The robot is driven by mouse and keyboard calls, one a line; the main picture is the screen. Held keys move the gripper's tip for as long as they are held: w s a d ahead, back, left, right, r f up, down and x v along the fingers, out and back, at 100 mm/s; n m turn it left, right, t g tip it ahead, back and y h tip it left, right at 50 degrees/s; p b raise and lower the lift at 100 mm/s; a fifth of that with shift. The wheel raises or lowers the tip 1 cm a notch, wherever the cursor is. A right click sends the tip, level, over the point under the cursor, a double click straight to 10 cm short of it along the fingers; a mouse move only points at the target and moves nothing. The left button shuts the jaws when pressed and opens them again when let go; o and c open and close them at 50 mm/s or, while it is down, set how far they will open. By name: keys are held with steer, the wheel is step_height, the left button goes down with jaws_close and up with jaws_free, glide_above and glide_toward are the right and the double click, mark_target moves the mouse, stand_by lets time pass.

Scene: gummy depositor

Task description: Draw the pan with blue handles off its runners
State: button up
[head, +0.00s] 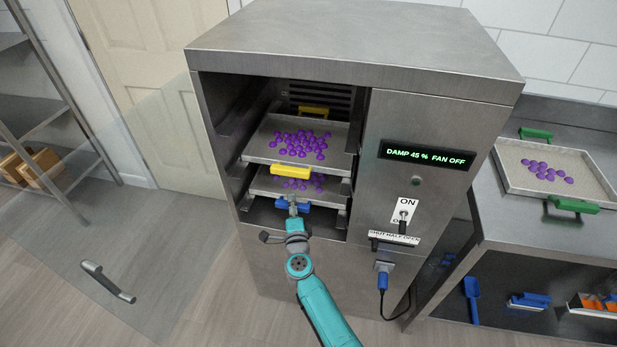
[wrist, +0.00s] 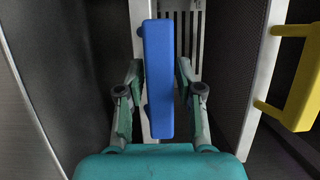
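The lower pan (head: 262,186) rests on runners inside the open cabinet, with purple gummies on it. Its front blue handle (head: 305,207) is partly hidden by my gripper (head: 292,203) in the head view. In the wrist view the blue handle (wrist: 158,80) runs upright between the two fingers of my gripper (wrist: 159,75). The fingers are open, with a small gap on each side of the handle. The pan's front wall (wrist: 140,12) shows behind the handle.
A pan with yellow handles (head: 247,157) sits on the runners just above; its front handle (wrist: 303,80) is close by on the right in the wrist view. The glass door (head: 150,220) stands open at left. A green-handled pan (head: 507,182) is on the right bench.

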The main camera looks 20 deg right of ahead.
jaws_close()
steer(key=shift+s+a, duration=0.1)
steer(key=s+a, duration=1.3)
steer(key=s, duration=0.4)
steer(key=shift+s+r, duration=0.15)
steer(key=shift+s, duration=0.2)
stand_by(0.9)
steer(key=shift+r, duration=0.35)
stand_by(0.4)
steer(key=s+a, duration=1)
steer(key=s, duration=0.4)
steer(key=shift+s+a, duration=0.3)
steer(key=shift+s, duration=0.1)
stand_by(0.8)
stand_by(0.4)
